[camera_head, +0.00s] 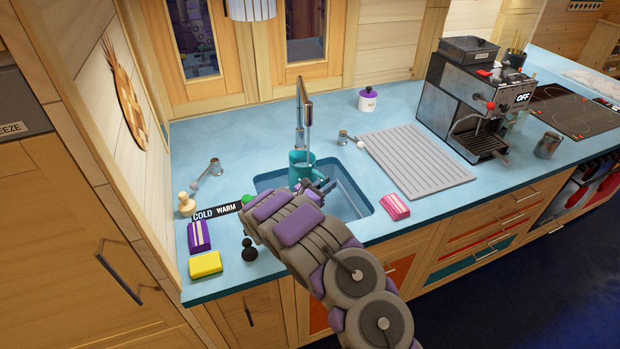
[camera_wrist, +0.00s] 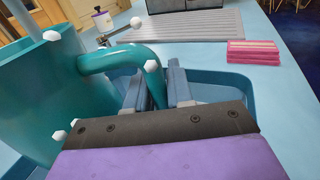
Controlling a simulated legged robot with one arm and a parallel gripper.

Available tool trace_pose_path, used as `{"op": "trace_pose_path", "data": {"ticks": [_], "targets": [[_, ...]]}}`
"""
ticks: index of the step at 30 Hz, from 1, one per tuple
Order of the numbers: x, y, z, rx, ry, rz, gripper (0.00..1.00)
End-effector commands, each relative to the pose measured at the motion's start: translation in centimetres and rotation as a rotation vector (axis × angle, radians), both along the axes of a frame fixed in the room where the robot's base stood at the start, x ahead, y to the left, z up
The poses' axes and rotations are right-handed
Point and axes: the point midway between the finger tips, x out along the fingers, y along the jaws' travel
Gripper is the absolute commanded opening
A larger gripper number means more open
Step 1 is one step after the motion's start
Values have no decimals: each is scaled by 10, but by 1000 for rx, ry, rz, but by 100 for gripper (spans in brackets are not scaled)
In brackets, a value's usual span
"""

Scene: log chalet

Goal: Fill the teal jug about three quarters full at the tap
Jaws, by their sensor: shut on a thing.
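The teal jug (camera_head: 299,168) is upright at the sink (camera_head: 352,190), under the tap (camera_head: 302,105). My gripper (camera_head: 322,187) is at its right side, shut on its handle. In the wrist view the jug (camera_wrist: 35,95) fills the left side, and its curved handle (camera_wrist: 115,57) runs between the fingers of my gripper (camera_wrist: 160,85). I cannot see the inside of the jug or its water level.
Left of the sink are a purple packet (camera_head: 199,237), a yellow sponge (camera_head: 205,264) and a small dark object (camera_head: 249,249). A pink sponge (camera_head: 395,207) and grey drainboard (camera_head: 418,162) are at right. A coffee machine (camera_head: 470,95) stands farther right.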

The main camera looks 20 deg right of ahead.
Motion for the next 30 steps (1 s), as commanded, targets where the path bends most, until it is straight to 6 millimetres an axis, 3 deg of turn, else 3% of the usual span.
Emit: {"op": "trace_pose_path", "data": {"ticks": [15, 30], "targets": [[-49, -51, 1, -5, -4, -2, 0], [-54, -55, 2, -2, -4, -1, 0]]}}
